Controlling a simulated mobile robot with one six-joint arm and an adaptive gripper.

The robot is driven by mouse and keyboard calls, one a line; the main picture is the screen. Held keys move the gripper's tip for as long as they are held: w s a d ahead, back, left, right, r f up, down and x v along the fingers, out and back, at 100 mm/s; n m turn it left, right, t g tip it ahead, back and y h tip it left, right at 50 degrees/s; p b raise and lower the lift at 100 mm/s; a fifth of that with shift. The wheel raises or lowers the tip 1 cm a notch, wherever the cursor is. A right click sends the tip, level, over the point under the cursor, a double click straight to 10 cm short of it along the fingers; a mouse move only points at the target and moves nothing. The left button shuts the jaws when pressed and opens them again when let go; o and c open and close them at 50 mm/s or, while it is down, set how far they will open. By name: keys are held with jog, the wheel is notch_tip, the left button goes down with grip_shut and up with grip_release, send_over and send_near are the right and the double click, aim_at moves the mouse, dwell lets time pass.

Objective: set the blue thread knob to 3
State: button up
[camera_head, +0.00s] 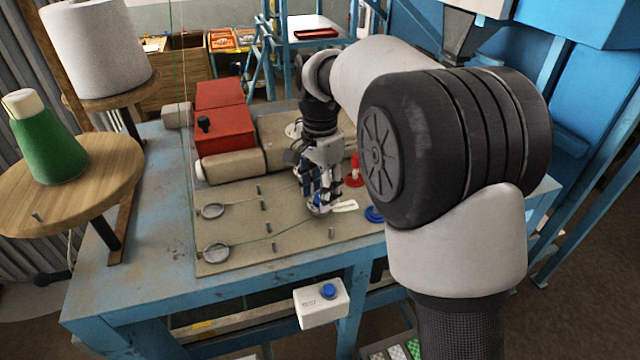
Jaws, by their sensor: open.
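My gripper (320,203) points down over the tan plate (220,230) of the sewing machine on the blue table. Its jaws are open around or just above a small blue knob (316,209), which the fingers mostly hide. A white pale piece (345,206) lies right of the fingertips. I cannot tell whether the fingers touch the knob, nor read its setting. Another round blue part (374,214) sits farther right, partly covered by my arm.
A red machine housing (222,115) stands behind. A white box (321,304) with a blue button hangs at the table's front.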

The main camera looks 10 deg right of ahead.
notch_tip(320, 180, up, 12)
dwell(0.5)
jog(key=shift+f, duration=0.1)
jog(key=s+d+f+n+t+b, duration=0.1)
jog(key=s+d+f+n+b, duration=0.1)
jog(key=s+f+b, duration=0.8)
jog(key=s+d+f+n+t+b, duration=0.2)
jog(key=s+f+n+b, duration=0.3)
jog(key=s+f+b, duration=0.5)
jog(key=s+d+f+n+t+b, duration=0.1)
jog(key=s+d+f+n+b, duration=0.2)
jog(key=s+f+b, duration=0.7)
notch_tip(320, 180, down, 8)
jog(key=shift+d+f+n+t+b, duration=0.2)
jog(key=shift+d+n+t+b, duration=0.2)
jog(key=shift+n, duration=0.2)
